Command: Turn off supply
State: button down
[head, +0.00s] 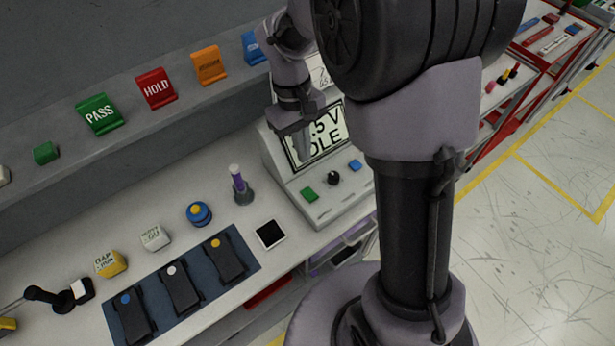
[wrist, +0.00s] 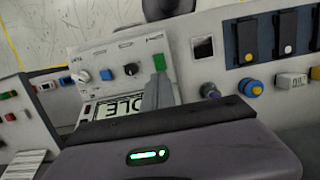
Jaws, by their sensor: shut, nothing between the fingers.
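The supply (head: 335,205) is a light grey unit with a sloped screen (head: 333,133) whose visible text includes ".5 V" and what looks like "IDLE", partly covered by my gripper. Below the screen are a green button (head: 309,194), a black knob (head: 333,178) and a blue button (head: 355,165). My gripper (head: 304,152) is shut and empty, pointing down in front of the screen. In the wrist view the scene is inverted; my fingertips (wrist: 158,84) appear just below the green button (wrist: 159,62). Whether they touch anything is unclear. The black knob (wrist: 131,69) and blue button (wrist: 106,75) are clear.
A purple-handled tool (head: 238,185) stands upright in a holder left of the supply. A blue button with a yellow top (head: 199,213) and a dark mat (head: 250,262) with several black devices lie further left. Labelled signs such as HOLD (head: 156,89) line the ledge behind.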

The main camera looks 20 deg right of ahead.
aim_at(312, 199)
jog(key=f+b, duration=0.1)
jog(key=f, duration=0.3)
jog(key=s+f+b, duration=0.1)
jog(key=f+b, duration=0.1)
jog(key=f, duration=0.3)
jog(key=s+d+f+b, duration=0.1)
jog(key=f+b, duration=0.1)
jog(key=f, duration=0.3)
jog(key=shift+s, duration=0.1)
jog(key=shift+r, duration=0.1)
jog(key=f+b, duration=0.1)
jog(key=b, duration=0.2)
jog(key=shift+s+f+t, duration=0.15)
jog(key=shift+f+t, duration=0.1)
jog(key=shift+t, duration=0.15)
jog(key=shift+s+t+y+b, duration=0.3)
jog(key=shift+s+t+b, duration=0.1)
jog(key=shift+b, duration=0.15)
jog(key=shift+s+r+p, duration=0.15)
jog(key=shift+r+p, duration=0.15)
jog(key=shift+f, duration=0.1)
jog(key=shift+w, duration=0.2)
